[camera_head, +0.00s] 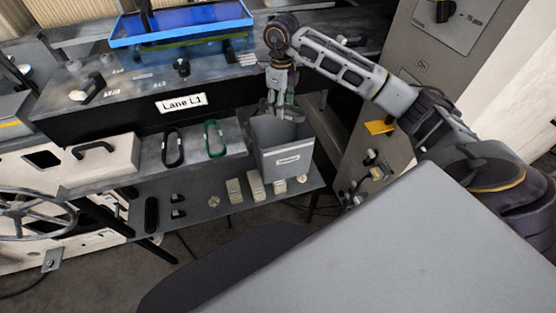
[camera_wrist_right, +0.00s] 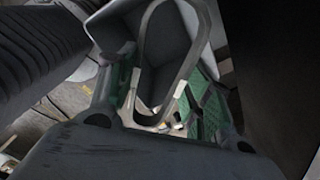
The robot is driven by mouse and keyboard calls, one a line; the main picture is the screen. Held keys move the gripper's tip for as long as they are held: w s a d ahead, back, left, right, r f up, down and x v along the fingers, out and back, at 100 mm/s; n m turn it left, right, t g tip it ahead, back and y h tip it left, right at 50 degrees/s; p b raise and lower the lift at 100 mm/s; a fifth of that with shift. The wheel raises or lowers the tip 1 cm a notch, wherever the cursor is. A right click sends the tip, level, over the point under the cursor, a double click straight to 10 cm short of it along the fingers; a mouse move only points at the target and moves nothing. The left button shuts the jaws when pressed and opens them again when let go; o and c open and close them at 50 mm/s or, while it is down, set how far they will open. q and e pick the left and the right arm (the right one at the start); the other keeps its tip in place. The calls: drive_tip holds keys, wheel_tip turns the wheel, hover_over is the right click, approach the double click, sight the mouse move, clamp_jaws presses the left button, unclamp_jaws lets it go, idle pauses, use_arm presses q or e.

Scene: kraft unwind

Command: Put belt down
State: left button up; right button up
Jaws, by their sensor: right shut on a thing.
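My right gripper (camera_head: 281,104) is over the open top of a grey bin (camera_head: 288,162) with a white label. In the right wrist view the gripper (camera_wrist_right: 167,100) has green-padded fingers on either side of a dark grey belt (camera_wrist_right: 141,42), and it is shut on it. The belt is a long closed loop reaching out beyond the fingers, with the pale bin behind it. In the head view the held belt is hard to make out. A black belt loop (camera_head: 164,150) and a green belt loop (camera_head: 206,139) lie on the shelf left of the bin. My left gripper is out of view.
A white box with a black handle (camera_head: 103,162) stands at the left of the shelf. Small beige blocks (camera_head: 235,191) sit on the lower shelf before the bin. A blue tray (camera_head: 182,23) is on the bench behind. A grey cabinet (camera_head: 426,65) stands right.

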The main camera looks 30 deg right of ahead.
drive_tip(key=shift+f, duration=0.1)
idle(0.3)
wheel_tip(320, 180, down, 24)
drive_tip(key=shift+r, duration=0.2)
idle(0.6)
drive_tip(key=shift+f, duration=2.1)
drive_tip(key=o, duration=1.1)
drive_tip(key=shift+c, duration=0.2)
